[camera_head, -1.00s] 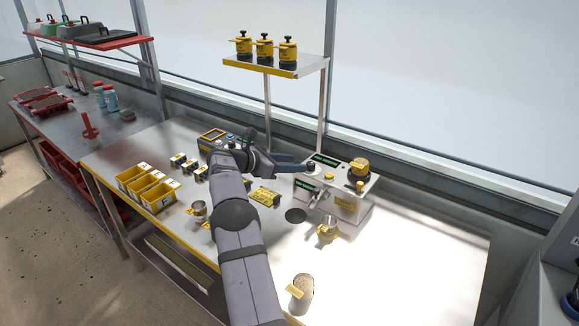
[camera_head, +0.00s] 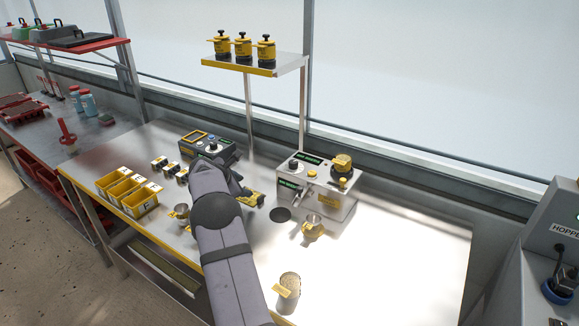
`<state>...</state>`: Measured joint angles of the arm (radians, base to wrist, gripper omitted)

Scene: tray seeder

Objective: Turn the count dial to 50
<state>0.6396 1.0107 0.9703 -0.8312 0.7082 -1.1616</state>
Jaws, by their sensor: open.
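The silver seeder machine (camera_head: 327,202) stands on the right half of the bench. A dark round knob (camera_head: 294,164) sits on its top left, beside a green display (camera_head: 313,160). A second knob (camera_head: 213,147) is on the grey box with a screen (camera_head: 224,156) at the back left. I cannot read which knob is the count dial, or its setting. My gripper (camera_head: 239,187) is left of the machine, apart from its knob, and mostly hidden behind my arm. Its fingers are hard to make out. It is open, and I see nothing held in it.
A yellow block (camera_head: 252,199) lies close to my gripper. Yellow bins (camera_head: 128,192) stand at the left, a small cup (camera_head: 312,229) before the machine, and a grain-filled cup (camera_head: 288,288) at the front. A shelf (camera_head: 270,68) rises behind. The bench's right part is clear.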

